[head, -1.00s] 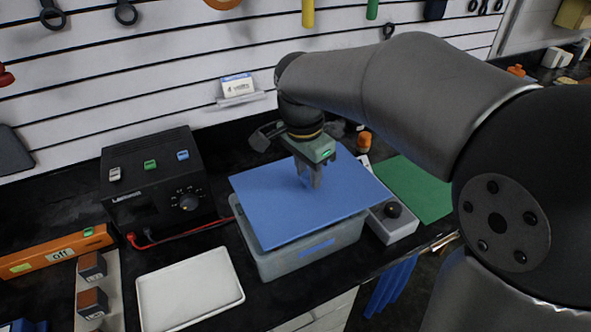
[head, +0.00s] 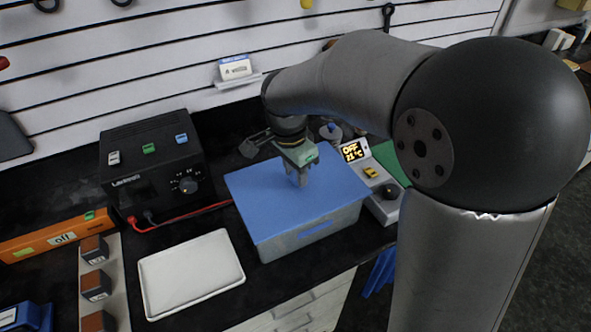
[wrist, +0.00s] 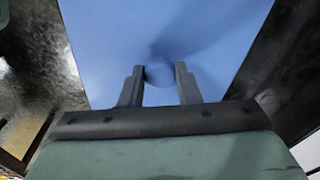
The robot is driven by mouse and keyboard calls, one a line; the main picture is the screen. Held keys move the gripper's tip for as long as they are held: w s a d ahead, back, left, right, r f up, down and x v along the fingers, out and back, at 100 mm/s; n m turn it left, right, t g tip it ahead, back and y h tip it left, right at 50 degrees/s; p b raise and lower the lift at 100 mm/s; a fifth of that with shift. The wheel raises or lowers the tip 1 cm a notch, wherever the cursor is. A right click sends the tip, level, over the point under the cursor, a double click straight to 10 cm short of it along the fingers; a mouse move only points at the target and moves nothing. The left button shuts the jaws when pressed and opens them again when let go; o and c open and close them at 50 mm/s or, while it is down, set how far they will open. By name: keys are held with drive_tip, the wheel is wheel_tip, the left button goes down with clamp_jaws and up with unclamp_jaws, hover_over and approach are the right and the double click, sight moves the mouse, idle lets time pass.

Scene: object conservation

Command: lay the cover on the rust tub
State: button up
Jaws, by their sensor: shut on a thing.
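The cover (head: 265,200) is a flat blue panel with a small round blue knob (wrist: 158,75). My gripper (head: 299,180) is shut on this knob, and its two fingers also show in the wrist view (wrist: 160,85). The cover lies level over a pale grey, see-through tub (head: 285,247) with a blue label on its front. Its edges run close to the tub's rim, and it appears to rest there. The tub's inside is hidden. No tub of rust colour stands out in the head view.
A white tray (head: 190,272) lies left of the tub. A black power supply (head: 155,180) with a red lead stands behind the tray. A grey scale-like device (head: 383,205) stands close on the tub's right, near a green mat (head: 391,160). Small brown-topped boxes (head: 96,285) are at left.

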drive_tip(key=o, duration=1.1)
drive_tip(key=shift+f, duration=0.1)
drive_tip(key=shift+r+p, duration=0.3)
drive_tip(key=shift+r, duration=0.3)
wheel_tip(320, 180, up, 11)
drive_tip(key=a, duration=0.1)
drive_tip(key=s+d+f+n, duration=0.3)
drive_tip(key=s+d+f, duration=0.1)
drive_tip(key=s, duration=0.2)
drive_tip(key=s+d+f+n, duration=0.4)
drive_tip(key=s+d+f, duration=0.1)
drive_tip(key=s, duration=0.2)
drive_tip(key=s+d+f+n+y, duration=0.1)
drive_tip(key=s+d+f+n, duration=0.3)
drive_tip(key=s, duration=0.3)
drive_tip(key=shift+d+f+b, duration=0.3)
drive_tip(key=shift+d+f, duration=0.15)
